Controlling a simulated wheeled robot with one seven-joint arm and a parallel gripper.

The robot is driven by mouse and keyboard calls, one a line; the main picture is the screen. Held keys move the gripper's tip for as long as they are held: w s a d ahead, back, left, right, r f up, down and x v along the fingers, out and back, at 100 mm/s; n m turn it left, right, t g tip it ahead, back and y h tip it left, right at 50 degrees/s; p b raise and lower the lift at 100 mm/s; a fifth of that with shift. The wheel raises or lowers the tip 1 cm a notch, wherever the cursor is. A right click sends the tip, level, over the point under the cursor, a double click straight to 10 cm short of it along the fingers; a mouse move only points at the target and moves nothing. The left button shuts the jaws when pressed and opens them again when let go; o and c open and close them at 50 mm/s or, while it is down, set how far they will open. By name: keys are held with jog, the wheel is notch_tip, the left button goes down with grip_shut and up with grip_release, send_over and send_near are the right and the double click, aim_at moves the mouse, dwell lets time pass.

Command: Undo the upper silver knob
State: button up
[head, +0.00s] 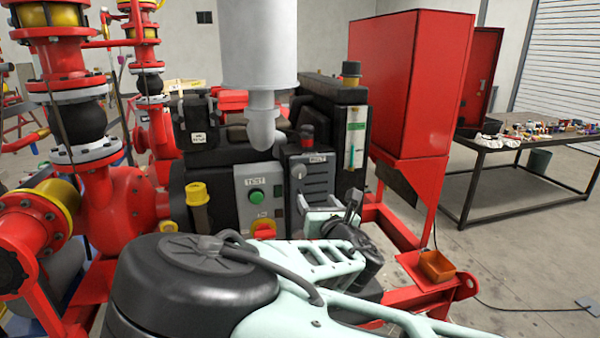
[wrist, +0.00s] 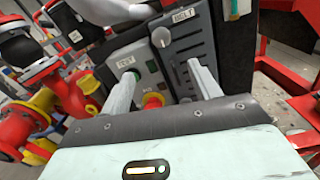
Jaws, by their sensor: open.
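The upper silver knob (head: 298,171) is a small round knob on the dark panel labelled BELT, near its upper left. It also shows in the wrist view (wrist: 161,37), beyond and between my fingertips. My gripper (wrist: 161,70) is open, with a pale finger on each side and nothing between them. It is apart from the knob, which lies ahead of it. In the head view my gripper (head: 328,210) is in front of the panel's lower right and partly hidden by my arm. No lower silver knob is clearly visible.
Left of the knob is a grey TEST box with a green button (head: 256,197) and a red-yellow switch (head: 264,229). A white pipe (head: 262,125) hangs above. A yellow-capped post (head: 197,200) stands left, a red cabinet (head: 415,85) right. A cluttered table (head: 480,165) is farther right.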

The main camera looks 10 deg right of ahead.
aim_at(300, 173)
jog(key=w+p, duration=0.5)
jog(key=w, duration=1)
jog(key=shift+w, duration=0.2)
jog(key=shift+w+p, duration=0.4)
jog(key=shift+w, duration=0.3)
jog(key=c, duration=1)
